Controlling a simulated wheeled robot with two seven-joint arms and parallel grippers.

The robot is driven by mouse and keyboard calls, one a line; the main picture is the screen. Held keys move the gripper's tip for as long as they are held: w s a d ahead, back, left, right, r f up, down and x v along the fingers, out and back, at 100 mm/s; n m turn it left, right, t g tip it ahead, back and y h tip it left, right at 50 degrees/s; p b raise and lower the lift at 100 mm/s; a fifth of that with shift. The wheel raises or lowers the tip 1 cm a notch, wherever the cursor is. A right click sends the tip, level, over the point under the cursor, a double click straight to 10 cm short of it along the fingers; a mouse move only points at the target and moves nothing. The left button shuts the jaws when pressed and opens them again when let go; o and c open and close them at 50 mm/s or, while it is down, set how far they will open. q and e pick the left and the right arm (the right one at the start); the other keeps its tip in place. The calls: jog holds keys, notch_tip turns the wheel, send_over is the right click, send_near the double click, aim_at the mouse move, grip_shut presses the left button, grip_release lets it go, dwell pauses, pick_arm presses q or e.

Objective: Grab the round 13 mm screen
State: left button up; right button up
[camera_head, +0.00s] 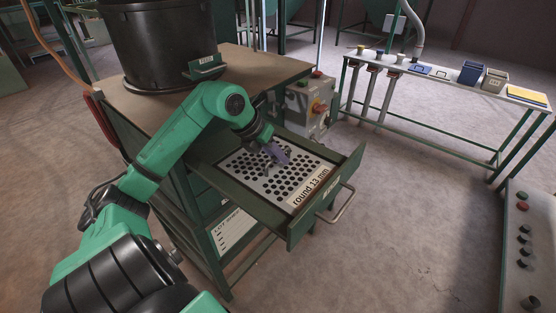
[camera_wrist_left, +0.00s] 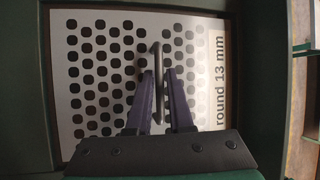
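The round 13 mm screen (camera_head: 255,185) is a pale plate with rows of dark holes, lying in a pulled-out green drawer. Its label "round 13 mm" is on the right edge. In the left wrist view the screen (camera_wrist_left: 90,75) fills much of the picture, with a thin grey upright handle (camera_wrist_left: 157,58) at its middle. My left gripper (camera_head: 275,152) is over the screen, pointing down. In the left wrist view its two purple fingers (camera_wrist_left: 162,75) stand apart on either side of the handle, with a gap visible on the right side. My right gripper is not in view.
The drawer's front wall (camera_head: 330,195) has a bar handle (camera_head: 336,206). A black drum (camera_head: 160,45) stands on the cabinet top (camera_head: 265,68) behind my arm. A control box (camera_head: 308,105) is beyond the drawer. A bench (camera_head: 445,90) with small bins is at the back right.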

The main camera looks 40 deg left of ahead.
pick_arm(q)
jog(key=shift+f, duration=0.1)
grip_shut()
dwell(1.3)
